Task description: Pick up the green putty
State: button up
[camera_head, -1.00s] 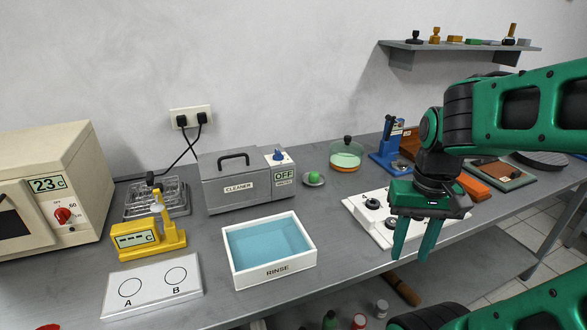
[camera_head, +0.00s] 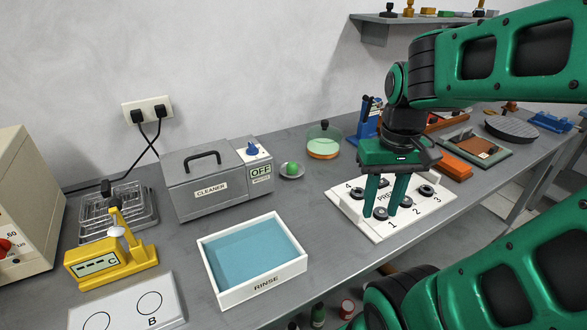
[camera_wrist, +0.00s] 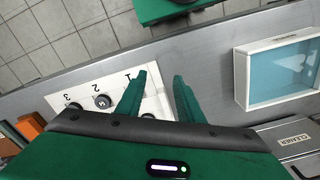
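The green putty (camera_head: 292,168) is a small round lump on a small grey dish (camera_head: 292,173). The dish stands on the bench just right of the cleaner box, in the head view. My gripper (camera_head: 380,213) hangs fingers down over the white numbered board, to the right of the putty and nearer the bench's front. Its two fingers are apart with nothing between them. The wrist view also shows my gripper (camera_wrist: 158,82) open and empty. The putty does not show in the wrist view.
The grey cleaner (camera_head: 210,178) stands left of the putty, and the rinse tray (camera_head: 262,285) is in front. A lidded glass dish (camera_head: 324,142) and a blue device (camera_head: 364,125) stand behind right. The white board (camera_head: 345,205) carries several dark round pieces. Bare bench lies between putty and board.

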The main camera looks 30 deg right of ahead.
jog(key=w+r+n, duration=0.3)
jog(key=w+n, duration=0.4)
jog(key=w, duration=1)
jog(key=n+t+y, duration=0.1)
jog(key=n, duration=0.6)
send_near(292, 163)
jog(key=f, duration=0.9)
jog(key=shift+w+a, duration=0.35)
jog(key=shift+w, duration=0.05)
jog(key=c, duration=0.7)
